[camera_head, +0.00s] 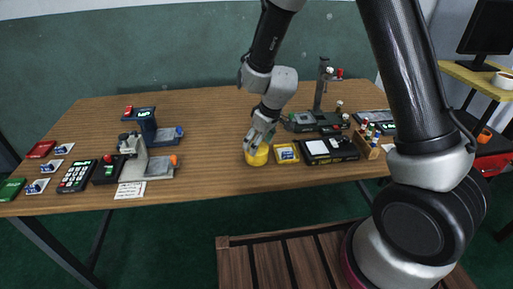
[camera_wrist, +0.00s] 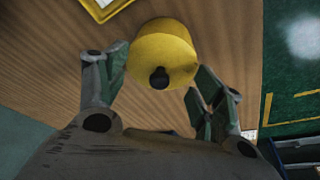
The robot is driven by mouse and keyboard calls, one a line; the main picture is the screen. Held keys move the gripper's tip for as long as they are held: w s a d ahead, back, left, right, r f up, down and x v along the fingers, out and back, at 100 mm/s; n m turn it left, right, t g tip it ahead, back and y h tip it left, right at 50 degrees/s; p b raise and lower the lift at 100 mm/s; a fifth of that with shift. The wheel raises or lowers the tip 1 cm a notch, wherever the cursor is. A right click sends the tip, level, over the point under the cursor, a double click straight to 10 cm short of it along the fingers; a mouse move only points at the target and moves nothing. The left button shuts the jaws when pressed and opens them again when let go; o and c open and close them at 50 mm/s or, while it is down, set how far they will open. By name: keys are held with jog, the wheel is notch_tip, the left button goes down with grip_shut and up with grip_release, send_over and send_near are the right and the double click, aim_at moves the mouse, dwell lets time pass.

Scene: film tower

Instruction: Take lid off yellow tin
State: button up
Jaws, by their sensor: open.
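The yellow tin (camera_head: 257,157) stands on the wooden table near its front edge. In the wrist view the yellow tin (camera_wrist: 163,45) shows from above, with a dark round knob (camera_wrist: 159,77) on its yellow top.
A small yellow tray (camera_head: 286,153) lies right beside the tin, with a black-framed device (camera_head: 328,149) further right. A wooden rack of small bottles (camera_head: 366,145) is beyond. Several devices and cards stand at the left. The table middle behind the tin (camera_head: 205,130) is clear.

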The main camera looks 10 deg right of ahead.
jog(key=shift+f, duration=0.2)
jog(key=c, duration=0.8)
jog(key=shift+c, duration=0.2)
